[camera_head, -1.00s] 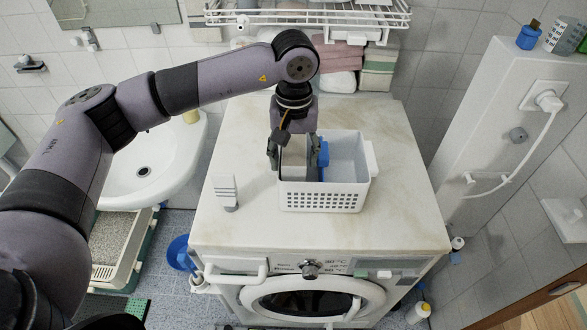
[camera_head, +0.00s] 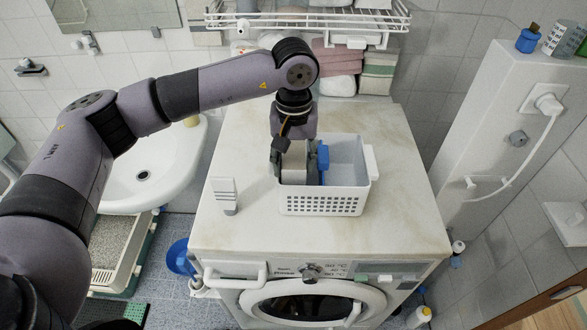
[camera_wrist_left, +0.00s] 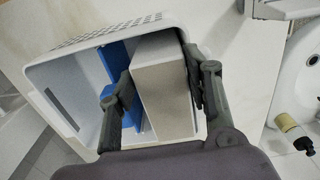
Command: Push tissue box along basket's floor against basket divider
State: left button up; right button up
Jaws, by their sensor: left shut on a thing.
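The white basket (camera_head: 323,201) stands on top of the washing machine, with a blue divider (camera_head: 323,160) across its inside. The tissue box (camera_head: 295,163), a pale beige-grey block, stands upright in the left compartment. In the left wrist view the tissue box (camera_wrist_left: 162,82) sits beside the blue divider (camera_wrist_left: 116,63); whether they touch I cannot tell. My left gripper (camera_head: 292,152) reaches down into the basket, its fingers on either side of the box and shut on it. One finger lies between box and divider, the other by the basket's left wall. The right gripper is out of view.
The basket's right compartment (camera_head: 347,160) looks empty. A small whitish item (camera_head: 225,195) lies left of the basket on the machine top (camera_head: 400,200). Folded towels (camera_head: 337,62) and a wire rack (camera_head: 310,18) are behind. The machine top in front and right is clear.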

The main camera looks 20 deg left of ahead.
pick_arm(q)
jog(key=shift+c, duration=0.6)
jog(key=shift+w+d+b, duration=0.15)
jog(key=shift+d+b, duration=0.15)
jog(key=shift+b, duration=0.05)
jog(key=shift+d, duration=0.2)
jog(key=shift+w+d+b, duration=0.2)
jog(key=shift+d+b, duration=0.25)
jog(key=shift+d, duration=0.25)
jog(key=shift+b, duration=0.35)
dwell(0.5)
jog(key=o, duration=1.4)
